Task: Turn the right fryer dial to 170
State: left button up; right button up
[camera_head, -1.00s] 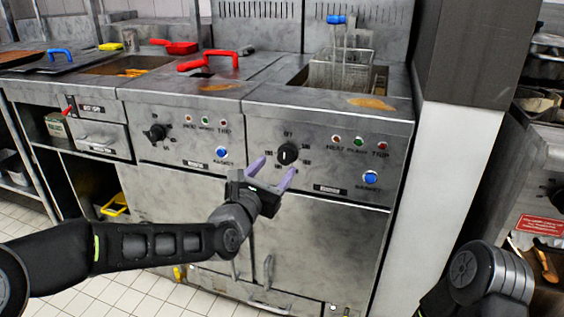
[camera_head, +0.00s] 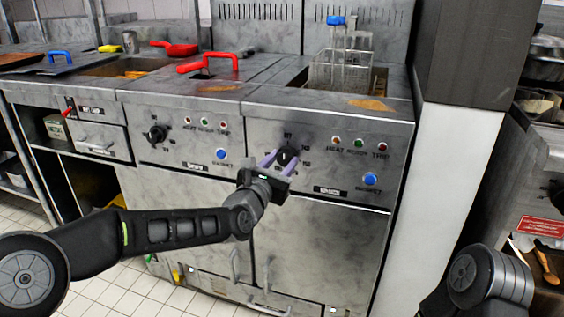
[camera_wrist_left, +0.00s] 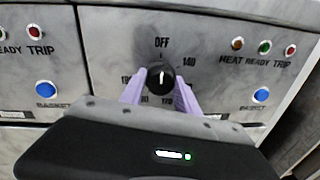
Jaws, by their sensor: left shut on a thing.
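The right fryer dial (camera_head: 286,155) is a round black knob on the right fryer's steel front panel. In the left wrist view the dial (camera_wrist_left: 160,79) has a white pointer line that stands about upright, toward the OFF mark. Numbers ring it, with 140 at the upper right; some are hidden or blurred. My left gripper (camera_head: 277,160) is at the panel, its two purple fingers shut on the dial from both sides; the fingers also show in the left wrist view (camera_wrist_left: 160,92). Of my right arm only a dark link shows at the lower right; its gripper is out of view.
The left fryer dial (camera_head: 156,133) is on the neighbouring panel. Blue basket buttons (camera_head: 370,178) and small lamps sit beside each dial. A wire basket with a blue handle (camera_head: 340,70) stands in the right fryer. A dark pillar (camera_head: 466,55) rises at the right.

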pick_arm(q)
grip_shut()
